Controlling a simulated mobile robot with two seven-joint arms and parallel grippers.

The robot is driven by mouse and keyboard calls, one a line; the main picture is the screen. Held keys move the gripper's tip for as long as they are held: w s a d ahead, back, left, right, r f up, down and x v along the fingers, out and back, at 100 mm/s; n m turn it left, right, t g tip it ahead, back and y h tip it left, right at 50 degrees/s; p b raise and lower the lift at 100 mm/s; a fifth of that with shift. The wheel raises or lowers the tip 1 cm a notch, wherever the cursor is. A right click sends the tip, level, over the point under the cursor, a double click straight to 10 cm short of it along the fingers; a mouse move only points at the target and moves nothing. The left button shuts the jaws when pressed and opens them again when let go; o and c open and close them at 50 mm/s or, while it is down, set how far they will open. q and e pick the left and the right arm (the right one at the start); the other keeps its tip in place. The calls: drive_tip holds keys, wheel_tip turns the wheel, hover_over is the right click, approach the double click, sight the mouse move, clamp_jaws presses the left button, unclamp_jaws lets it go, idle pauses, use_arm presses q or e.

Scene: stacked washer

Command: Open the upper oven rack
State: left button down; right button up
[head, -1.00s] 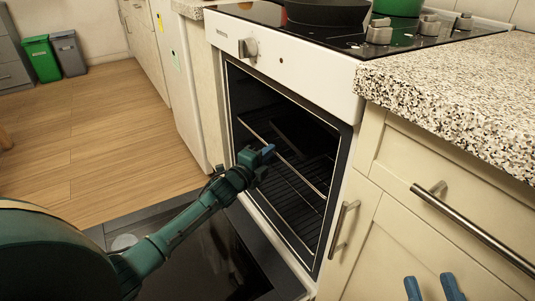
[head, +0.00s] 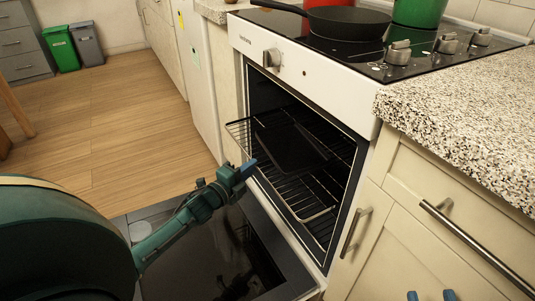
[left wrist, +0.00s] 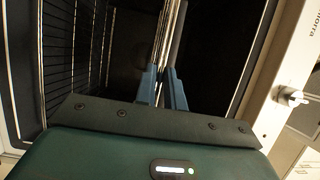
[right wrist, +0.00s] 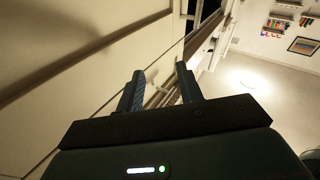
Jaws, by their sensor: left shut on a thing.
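The oven (head: 300,75) has its door (head: 215,250) folded down. The upper rack (head: 240,128), a dark wire grid, sticks out of the oven opening toward the left, past the front frame. My left gripper (head: 248,168) is at the rack's front edge. In the left wrist view, my left gripper (left wrist: 163,70) is shut on the rack's front bars, which run between its fingers. My right gripper (head: 431,296) shows only its blue fingertips at the bottom edge of the head view. In the right wrist view, my right gripper (right wrist: 157,75) is open and empty.
A dark flat tray (head: 290,147) shows at the rack inside the oven. A black pan (head: 348,22) and a green pot (head: 420,12) stand on the cooktop. Cabinets with bar handles (head: 470,240) are at the right. The wooden floor (head: 110,130) at the left is clear.

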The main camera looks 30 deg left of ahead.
use_arm(q)
drive_tip(key=s+a+p, duration=0.2)
drive_tip(key=s+a, duration=0.2)
drive_tip(key=s, duration=0.3)
drive_tip(key=shift+s+a, duration=0.15)
drive_tip(key=shift+a, duration=0.1)
use_arm(e)
drive_tip(key=shift+w+d+m+g+h, duration=0.15)
drive_tip(key=shift+d+m+g+h, duration=0.15)
drive_tip(key=shift+d+g+h, duration=0.35)
drive_tip(key=shift+a, duration=0.1)
use_arm(q)
drive_tip(key=c, duration=1.5)
unclamp_jaws()
drive_tip(key=s+p, duration=0.1)
drive_tip(key=s, duration=0.3)
drive_tip(key=s+a+p, duration=0.1)
drive_tip(key=s, duration=0.3)
drive_tip(key=s+p, duration=0.1)
drive_tip(key=s, duration=0.4)
drive_tip(key=shift+a, duration=0.4)
use_arm(e)
drive_tip(key=shift+d+f+m+g+h, duration=0.1)
drive_tip(key=shift+d+m+g+h, duration=0.3)
drive_tip(key=shift+m+g+h, duration=0.3)
